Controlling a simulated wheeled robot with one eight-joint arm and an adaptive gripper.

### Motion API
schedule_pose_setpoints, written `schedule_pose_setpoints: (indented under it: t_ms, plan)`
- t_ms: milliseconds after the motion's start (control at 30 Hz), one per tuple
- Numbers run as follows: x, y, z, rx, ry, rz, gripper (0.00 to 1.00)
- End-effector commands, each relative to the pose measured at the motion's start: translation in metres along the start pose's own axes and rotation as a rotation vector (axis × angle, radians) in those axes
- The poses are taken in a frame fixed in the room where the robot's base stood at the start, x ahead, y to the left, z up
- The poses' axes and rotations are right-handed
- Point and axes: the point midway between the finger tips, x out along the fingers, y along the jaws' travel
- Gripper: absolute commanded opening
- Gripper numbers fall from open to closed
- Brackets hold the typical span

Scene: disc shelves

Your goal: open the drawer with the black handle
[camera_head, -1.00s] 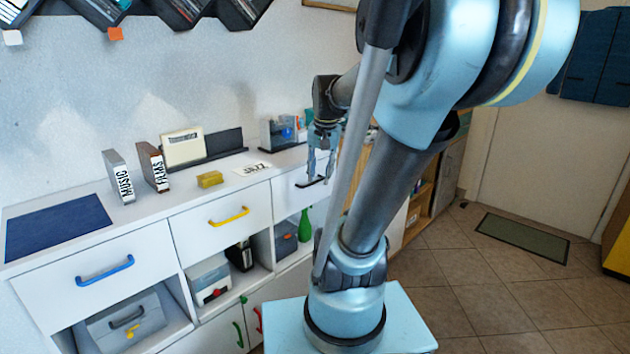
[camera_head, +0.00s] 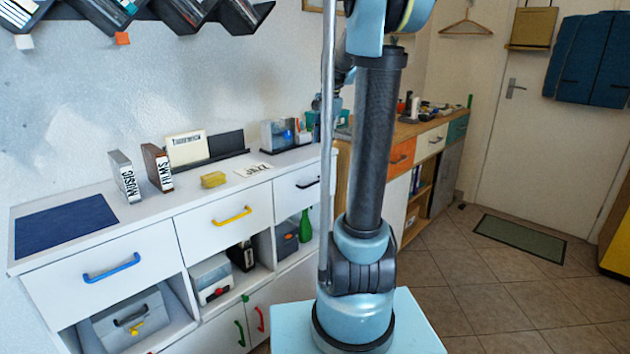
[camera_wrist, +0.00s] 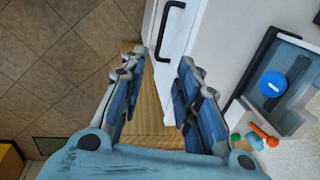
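The black handle (camera_head: 308,184) is on the white drawer (camera_head: 290,195) at the right end of the white cabinet. The drawer looks shut. In the wrist view the handle (camera_wrist: 168,30) stands out from the white drawer front (camera_wrist: 196,25), beyond my fingertips and partly in line with the gap between them. My gripper (camera_wrist: 160,62) is open, with nothing between its blue fingers. I cannot tell how far it is from the handle. In the head view my arm hides most of the gripper.
Drawers with a yellow handle (camera_head: 232,216) and a blue handle (camera_head: 112,267) are to the left. A clear bin (camera_wrist: 278,85) stands on the cabinet top. A wooden cabinet with an orange drawer (camera_head: 401,158) is to the right. The tiled floor (camera_head: 470,280) is open there.

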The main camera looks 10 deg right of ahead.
Motion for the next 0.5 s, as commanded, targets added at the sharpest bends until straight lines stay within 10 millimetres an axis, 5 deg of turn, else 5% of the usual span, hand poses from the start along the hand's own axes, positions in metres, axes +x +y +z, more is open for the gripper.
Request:
schedule_pose_setpoints:
  t_ms: [500]
  plan:
    - [0.076,-0.003,0.004,-0.009,-0.001,-0.001,0.3]
